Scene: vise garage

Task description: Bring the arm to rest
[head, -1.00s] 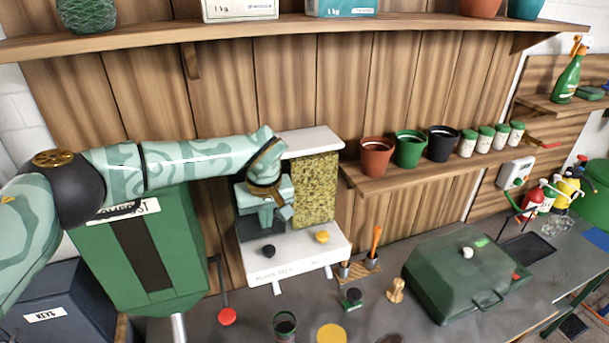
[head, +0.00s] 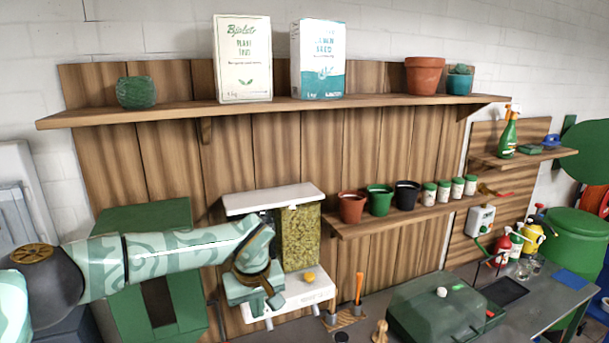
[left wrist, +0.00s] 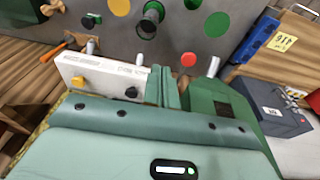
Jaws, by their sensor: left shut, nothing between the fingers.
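My left arm reaches in from the left in the head view, and its gripper (head: 265,301) points down in front of the white machine with a clear bin of green-brown grains (head: 300,238). The gripper is shut and empty. It covers the left part of the machine's front. In the left wrist view the shut fingers (left wrist: 163,88) show beside the white machine's front (left wrist: 98,76), which has a yellow knob and a black knob. I cannot tell whether the fingers touch the machine. My right gripper is not in view.
A green cabinet (head: 190,295) stands left of the machine. A dark green lidded case (head: 440,303) sits on the bench at right. Pots and jars line the lower shelf (head: 430,211); bags stand on the upper shelf (head: 390,101). The left wrist view shows a blue-grey box (left wrist: 268,105).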

